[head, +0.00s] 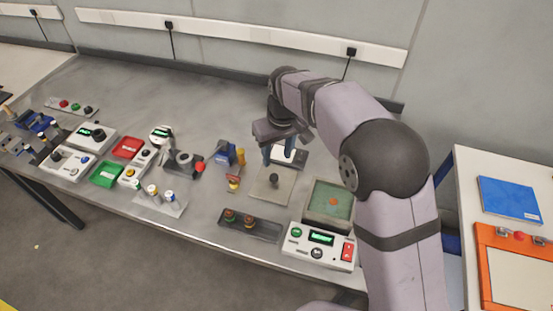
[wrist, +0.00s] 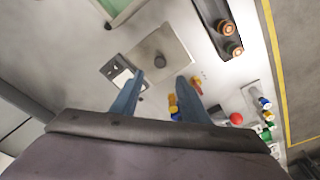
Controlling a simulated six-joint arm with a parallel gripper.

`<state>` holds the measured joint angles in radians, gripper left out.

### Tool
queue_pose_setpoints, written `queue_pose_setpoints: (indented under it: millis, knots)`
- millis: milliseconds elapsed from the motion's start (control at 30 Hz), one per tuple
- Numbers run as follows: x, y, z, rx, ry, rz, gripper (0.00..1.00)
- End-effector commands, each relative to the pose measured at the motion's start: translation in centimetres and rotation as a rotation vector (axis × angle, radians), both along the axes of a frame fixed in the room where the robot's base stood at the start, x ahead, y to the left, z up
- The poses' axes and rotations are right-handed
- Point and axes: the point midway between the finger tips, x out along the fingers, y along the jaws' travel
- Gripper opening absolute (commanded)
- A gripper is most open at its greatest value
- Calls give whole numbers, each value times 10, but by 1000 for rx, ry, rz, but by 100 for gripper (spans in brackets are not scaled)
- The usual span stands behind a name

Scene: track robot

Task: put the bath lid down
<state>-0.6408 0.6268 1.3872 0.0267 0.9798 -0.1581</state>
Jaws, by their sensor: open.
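The bath lid (head: 262,191), a flat grey square plate with a dark round knob, lies on the bench, left of the bath (head: 308,214). The bath is a greenish box, open at the top, with an orange spot inside. My gripper (head: 278,155) is open and empty, above the bench just behind the lid. In the wrist view the lid (wrist: 178,50) lies beyond the fingertips of my gripper (wrist: 160,79), its knob roughly in line with the gap between them. The fingers appear apart from the knob. A corner of the bath (wrist: 122,12) shows at the top.
A control box (head: 319,239) with a green display stands in front of the bath. A dark tray (head: 263,231) with two round pieces lies in front of the lid. A blue device (head: 226,155) stands left of my gripper. A small white-and-black item (wrist: 121,78) lies beside the lid.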

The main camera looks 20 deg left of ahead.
Motion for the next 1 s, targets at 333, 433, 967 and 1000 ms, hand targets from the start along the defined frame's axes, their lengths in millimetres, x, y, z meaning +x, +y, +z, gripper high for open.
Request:
queue_pose_setpoints:
  millis: [333, 433, 967, 1000]
  knots:
    - [1, -14, 3, -2, 2, -26, 41]
    - [0, -40, 5, -8, 10, -76, 41]
    - [-124, -277, -10, -51, 101, -609, 41]
    - [-138, -287, -14, -53, 107, -643, 41]
